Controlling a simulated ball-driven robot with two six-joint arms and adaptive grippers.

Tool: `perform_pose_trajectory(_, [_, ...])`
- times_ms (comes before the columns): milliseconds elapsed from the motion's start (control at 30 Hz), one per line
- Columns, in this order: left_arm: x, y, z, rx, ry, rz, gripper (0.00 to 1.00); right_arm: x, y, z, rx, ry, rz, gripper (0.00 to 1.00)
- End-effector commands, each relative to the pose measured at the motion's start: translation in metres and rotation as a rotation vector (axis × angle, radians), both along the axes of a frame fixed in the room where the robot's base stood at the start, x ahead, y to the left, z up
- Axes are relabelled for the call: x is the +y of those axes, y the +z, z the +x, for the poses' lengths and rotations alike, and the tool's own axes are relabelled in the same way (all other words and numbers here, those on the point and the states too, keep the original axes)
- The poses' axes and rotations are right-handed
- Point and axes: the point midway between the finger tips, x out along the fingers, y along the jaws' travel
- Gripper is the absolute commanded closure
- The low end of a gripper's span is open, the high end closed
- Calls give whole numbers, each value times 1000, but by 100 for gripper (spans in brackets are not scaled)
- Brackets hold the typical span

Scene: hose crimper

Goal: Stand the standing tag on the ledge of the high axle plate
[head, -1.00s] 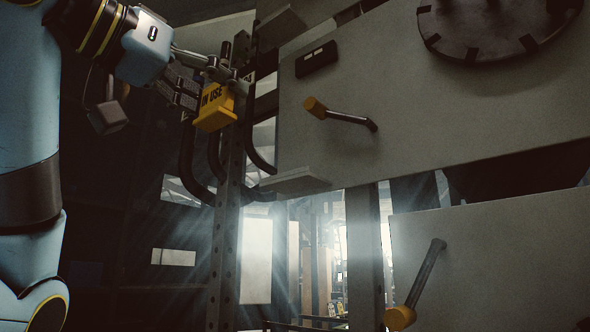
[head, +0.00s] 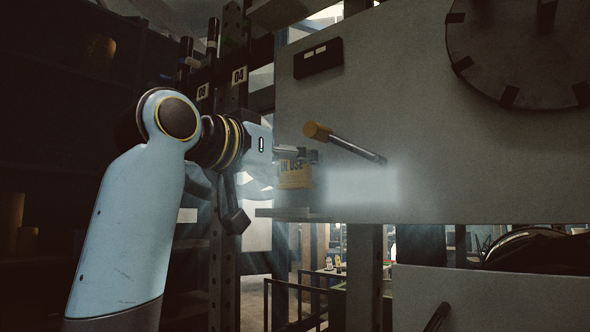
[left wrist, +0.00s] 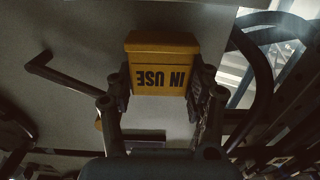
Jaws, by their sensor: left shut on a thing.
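The yellow standing tag (head: 294,176), marked IN USE, is upright in the head view. My left gripper (head: 312,157) is shut on it near its top. In the left wrist view the tag (left wrist: 161,72) appears upside down between the two fingers. The high axle plate (head: 420,175) is the large grey panel with a dark disc. Its narrow ledge (head: 284,213) juts out at its lower left edge. The tag is over the ledge; I cannot tell whether its shaded foot touches it. My right gripper is not in view.
A dark label block (head: 318,58) sits higher up. A dark perforated post (head: 223,260) stands left of the ledge. A lower grey panel (head: 500,300) is below.

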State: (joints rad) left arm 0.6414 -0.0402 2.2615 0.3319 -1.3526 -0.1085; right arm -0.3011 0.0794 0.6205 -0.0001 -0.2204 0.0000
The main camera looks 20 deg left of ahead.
Motion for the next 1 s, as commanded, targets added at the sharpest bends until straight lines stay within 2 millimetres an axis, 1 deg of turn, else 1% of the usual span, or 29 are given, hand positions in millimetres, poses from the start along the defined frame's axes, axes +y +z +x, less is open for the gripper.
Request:
perform_pose_trajectory(67, [-2, -1, 4, 0, 0, -1, 70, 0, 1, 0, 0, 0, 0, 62])
perform_pose_trajectory(200, [-2, -21, 4, 5, 1, 0, 70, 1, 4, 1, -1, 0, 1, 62])
perform_pose_trajectory(300, [-1, -32, 4, 2, 1, 0, 70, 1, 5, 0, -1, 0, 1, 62])
perform_pose_trajectory(700, [-1, -39, 4, 0, 1, 0, 70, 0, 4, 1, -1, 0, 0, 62])
perform_pose_trajectory(733, [-1, -38, 4, -1, 1, 0, 46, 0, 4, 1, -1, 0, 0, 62])
perform_pose_trajectory(900, [-1, -38, 4, -1, 1, 0, 25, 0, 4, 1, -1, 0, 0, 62])
perform_pose_trajectory(1000, [-1, -38, 4, -1, 1, 0, 25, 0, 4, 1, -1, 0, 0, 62])
